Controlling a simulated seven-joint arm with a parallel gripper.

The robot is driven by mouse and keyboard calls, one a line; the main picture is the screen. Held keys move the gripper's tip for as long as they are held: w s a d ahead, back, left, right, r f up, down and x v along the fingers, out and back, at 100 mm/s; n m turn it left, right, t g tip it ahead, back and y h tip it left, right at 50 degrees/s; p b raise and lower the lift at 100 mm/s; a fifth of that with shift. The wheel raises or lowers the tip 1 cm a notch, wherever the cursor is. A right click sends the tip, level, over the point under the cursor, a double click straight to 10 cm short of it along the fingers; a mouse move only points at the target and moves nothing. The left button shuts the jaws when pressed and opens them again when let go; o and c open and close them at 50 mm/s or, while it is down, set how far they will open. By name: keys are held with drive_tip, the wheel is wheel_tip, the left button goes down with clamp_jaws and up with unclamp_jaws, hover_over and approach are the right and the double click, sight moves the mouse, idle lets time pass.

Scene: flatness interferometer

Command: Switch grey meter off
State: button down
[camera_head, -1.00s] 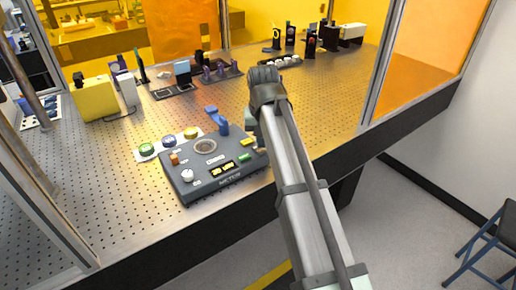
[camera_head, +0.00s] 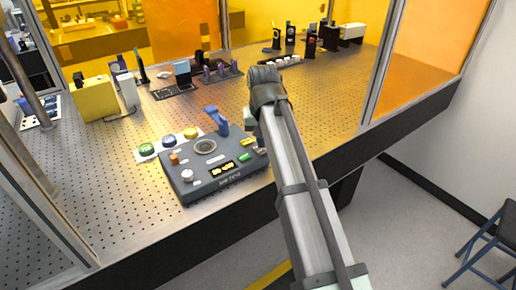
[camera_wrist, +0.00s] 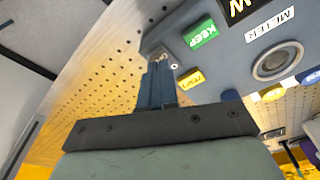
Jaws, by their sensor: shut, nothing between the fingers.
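The grey meter (camera_head: 200,190) is a dark grey box near the front edge of the perforated table. It carries a round dial (camera_head: 205,146), a lit display (camera_head: 222,169), a white knob (camera_head: 187,175), an orange knob (camera_head: 174,158) and green and yellow labelled parts. A blue lever-like piece (camera_head: 218,121) stands at its far side; its setting is unclear. In the wrist view, my gripper (camera_wrist: 158,65) has its dark blue fingers together and empty, beside the green KEEP part (camera_wrist: 201,33) and yellow part (camera_wrist: 191,79) on the meter (camera_wrist: 225,70). My arm hides the fingertips in the head view; contact is unclear.
Green, blue and yellow round buttons (camera_head: 168,141) sit on a white strip behind the meter. A yellow box (camera_head: 95,98) and small optical parts stand farther back. Bare table (camera_head: 110,160) lies left of the meter. An upright frame post (camera_head: 375,75) stands to the right.

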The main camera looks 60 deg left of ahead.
sight(261, 151)
drive_tip(key=shift+f, duration=0.9)
idle(1.2)
drive_tip(key=shift+r, duration=3.55)
